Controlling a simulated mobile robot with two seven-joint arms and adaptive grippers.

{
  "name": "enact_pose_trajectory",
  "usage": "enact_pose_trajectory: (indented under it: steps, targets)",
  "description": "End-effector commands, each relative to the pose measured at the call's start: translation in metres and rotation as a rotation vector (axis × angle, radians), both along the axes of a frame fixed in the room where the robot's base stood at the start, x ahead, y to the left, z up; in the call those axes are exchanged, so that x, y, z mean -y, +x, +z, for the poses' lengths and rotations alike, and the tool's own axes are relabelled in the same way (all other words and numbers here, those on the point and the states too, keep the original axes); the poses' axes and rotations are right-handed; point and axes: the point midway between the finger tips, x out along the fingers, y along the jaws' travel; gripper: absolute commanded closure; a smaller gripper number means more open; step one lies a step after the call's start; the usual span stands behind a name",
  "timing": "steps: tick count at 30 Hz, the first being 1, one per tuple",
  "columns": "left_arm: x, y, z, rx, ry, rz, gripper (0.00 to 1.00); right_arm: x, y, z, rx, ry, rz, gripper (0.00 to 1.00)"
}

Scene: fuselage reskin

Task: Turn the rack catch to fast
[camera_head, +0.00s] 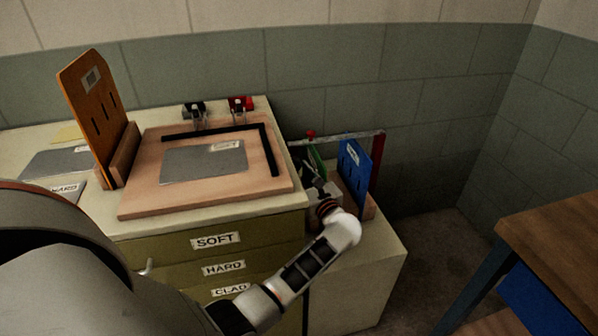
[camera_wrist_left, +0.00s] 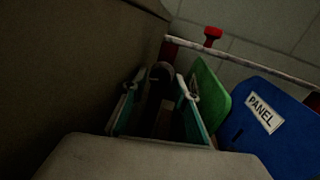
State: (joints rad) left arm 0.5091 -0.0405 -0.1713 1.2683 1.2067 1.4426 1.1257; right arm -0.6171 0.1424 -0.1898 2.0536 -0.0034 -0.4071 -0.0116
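The rack stands on the low cabinet. A pale bar (camera_head: 350,137) runs across its top to a red post (camera_head: 377,160). A red knob (camera_head: 311,134), which looks like the rack catch, stands up at the bar's left part; it also shows in the left wrist view (camera_wrist_left: 212,36). Its setting cannot be read. A blue panel (camera_head: 354,164) and a green panel (camera_head: 317,160) stand upright under the bar. My left gripper (camera_head: 318,187) is low beside the panels, below the knob and apart from it. In the left wrist view its fingers (camera_wrist_left: 159,92) are spread, with nothing clearly held between them.
A drawer cabinet (camera_head: 216,241) stands left of the rack. On it are a wooden board (camera_head: 140,203) with a grey sheet (camera_head: 204,160), an upright orange panel (camera_head: 90,110), and black and red clamps (camera_head: 240,104). A wooden table (camera_head: 560,225) stands at right, with bare floor between.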

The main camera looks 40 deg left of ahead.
Motion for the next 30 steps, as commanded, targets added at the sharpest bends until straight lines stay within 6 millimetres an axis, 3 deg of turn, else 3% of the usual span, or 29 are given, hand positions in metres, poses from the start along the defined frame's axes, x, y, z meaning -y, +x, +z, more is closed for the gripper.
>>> enact_pose_trajectory:
  steps: [2,5,18,27,28,30]
  targets:
    - [0.0,-0.0001,0.0,0.0,0.0,0.0,0.76,0.0,0.0004,0.0006,0.001,0.0,0.0,1.0]
    - [0.0001,-0.0002,0.0,0.0,0.0,0.0,0.99,-0.0002,0.0009,0.0015,0.003,0.0,0.0,1.0]
    - [-0.0002,-0.0012,-0.0024,-0.153,0.129,0.001,0.99,0.0003,-0.0012,-0.0045,-0.004,-0.005,0.002,1.0]
    - [-0.0003,-0.0008,-0.0008,-0.165,0.142,0.001,0.99,0.0007,0.0003,-0.0028,0.0,-0.006,0.001,1.0]
    - [-0.0003,-0.0008,-0.0008,-0.165,0.142,0.001,0.72,0.0008,0.0003,-0.0028,0.0,-0.006,0.001,1.0]
    - [-0.0003,-0.0008,-0.0008,-0.164,0.141,0.001,0.71,0.0009,0.0004,-0.0029,0.0,-0.006,0.001,1.0]
